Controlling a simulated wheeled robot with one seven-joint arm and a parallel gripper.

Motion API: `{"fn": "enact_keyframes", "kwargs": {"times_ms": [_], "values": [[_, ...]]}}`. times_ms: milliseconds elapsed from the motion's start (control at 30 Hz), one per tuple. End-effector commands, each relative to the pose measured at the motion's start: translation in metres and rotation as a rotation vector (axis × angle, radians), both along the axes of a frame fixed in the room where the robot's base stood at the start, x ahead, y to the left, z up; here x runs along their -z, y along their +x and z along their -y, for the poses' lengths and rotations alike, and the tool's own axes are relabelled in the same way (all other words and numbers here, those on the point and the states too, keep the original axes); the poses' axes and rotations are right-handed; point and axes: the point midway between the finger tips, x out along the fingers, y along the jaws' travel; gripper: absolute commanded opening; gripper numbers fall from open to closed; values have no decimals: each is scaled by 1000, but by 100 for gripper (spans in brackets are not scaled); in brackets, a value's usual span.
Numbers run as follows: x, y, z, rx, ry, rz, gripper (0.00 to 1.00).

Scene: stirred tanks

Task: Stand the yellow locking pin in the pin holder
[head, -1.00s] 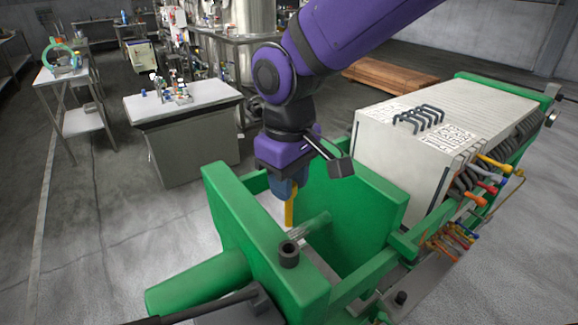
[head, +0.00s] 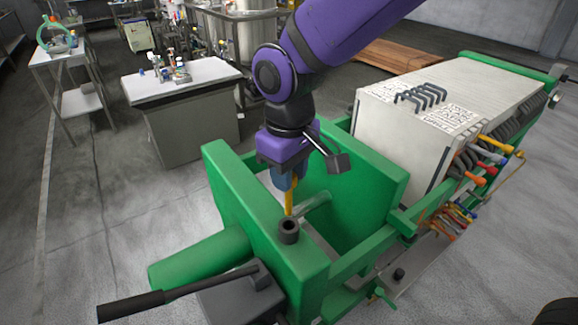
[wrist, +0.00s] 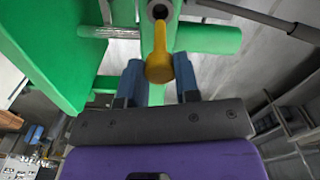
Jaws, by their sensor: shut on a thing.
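The yellow locking pin (head: 288,198) hangs roughly upright from my gripper (head: 285,184), which is shut on it. In the wrist view the pin (wrist: 160,50) lies between the two blue fingers of my gripper (wrist: 159,72), its rounded yellow end towards me. The pin holder (head: 288,233) is a short dark cylinder with a hole, on the top of the green end frame. The pin's lower end is at the holder's rim in the head view. In the wrist view it overlaps the holder's hole (wrist: 158,10). I cannot tell whether the tip is inside.
The green frame (head: 228,195) stands around and beside the holder, with an open gap behind it. A white plate stack (head: 440,115) stands to the right, with coloured handles along its side. A black lever (head: 135,306) sticks out front left. A side table (head: 180,80) stands farther back.

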Motion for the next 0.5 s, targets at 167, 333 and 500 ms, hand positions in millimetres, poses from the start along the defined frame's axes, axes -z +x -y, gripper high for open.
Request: {"fn": "enact_keyframes", "kwargs": {"times_ms": [167, 333, 500], "values": [[6, 0, 0, -1, 0, 0, 7], [12, 0, 0, -1, -1, -1, 7], [18, 0, 0, 0, -1, -1, 7]]}}
